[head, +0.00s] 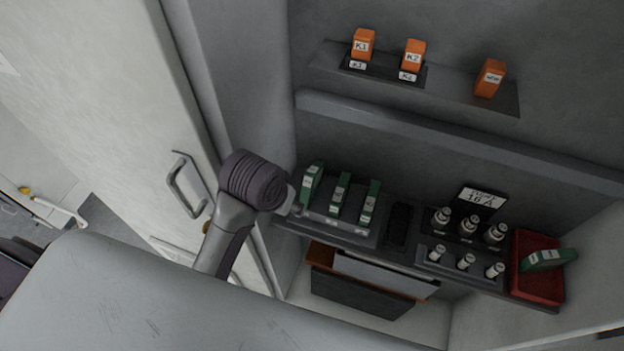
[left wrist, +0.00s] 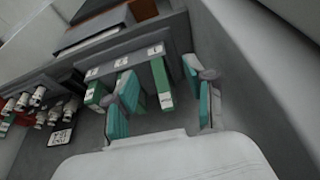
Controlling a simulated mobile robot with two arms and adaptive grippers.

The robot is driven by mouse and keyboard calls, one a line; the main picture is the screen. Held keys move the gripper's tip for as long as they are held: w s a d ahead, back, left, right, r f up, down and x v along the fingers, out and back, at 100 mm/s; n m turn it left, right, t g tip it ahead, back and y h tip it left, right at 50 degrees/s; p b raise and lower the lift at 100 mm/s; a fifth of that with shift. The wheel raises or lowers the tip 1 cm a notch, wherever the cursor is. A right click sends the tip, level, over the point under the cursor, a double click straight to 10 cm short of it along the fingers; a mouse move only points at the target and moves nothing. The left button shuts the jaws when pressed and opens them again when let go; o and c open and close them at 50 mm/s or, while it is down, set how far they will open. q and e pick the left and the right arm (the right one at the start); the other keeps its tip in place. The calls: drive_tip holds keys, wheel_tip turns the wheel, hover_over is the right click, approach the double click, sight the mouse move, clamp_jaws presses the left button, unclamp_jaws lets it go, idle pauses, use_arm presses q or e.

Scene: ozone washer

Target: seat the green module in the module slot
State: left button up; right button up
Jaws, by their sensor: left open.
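Three green modules stand upright in a row on a grey rack (head: 355,235): left (head: 312,182), middle (head: 340,193) and right (head: 370,202). Another green module (head: 547,259) lies tilted in a red tray (head: 540,287) at the far right. My left gripper (left wrist: 163,104) is open, with teal finger pads. In the left wrist view, the rightmost standing module (left wrist: 160,82) shows between the fingers; I cannot tell whether they touch it. In the head view my arm mostly hides this gripper, beside the left module. I cannot tell which place is the module slot.
Several pale cylindrical pieces (head: 468,226) stand right of the rack, by a small sign (head: 482,198). A dark panel (head: 397,224) lies between. Orange blocks (head: 413,55) stand on the upper shelf (head: 455,88). A cabinet door with a handle (head: 186,186) is left.

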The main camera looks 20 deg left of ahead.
use_arm(q)
approach(311, 171)
drive_tip(key=f, duration=0.2)
drive_tip(key=f+b, duration=0.1)
drive_tip(key=shift+w+d, duration=0.3)
drive_tip(key=shift+d, duration=0.1)
drive_tip(key=p+x, duration=0.1)
drive_tip(key=x, duration=0.3)
drive_tip(key=shift+w+a+f, duration=0.1)
drive_tip(key=shift+w+f, duration=0.15)
drive_tip(key=shift+w, duration=0.1)
drive_tip(key=shift+w+f+p, duration=0.15)
drive_tip(key=shift+f+p, duration=0.2)
drive_tip(key=shift+f, duration=0.15)
drive_tip(key=p+x, duration=0.1)
drive_tip(key=x, duration=0.2)
drive_tip(key=shift+w+a+f, duration=0.1)
drive_tip(key=shift+a+f, duration=0.05)
drive_tip(key=shift+f, duration=0.1)
drive_tip(key=shift+w+f+t, duration=0.2)
drive_tip(key=shift+f+t, duration=0.1)
drive_tip(key=shift+f, duration=0.15)
drive_tip(key=shift+c, duration=0.2)
drive_tip(key=shift+r, duration=0.1)
clamp_jaws()
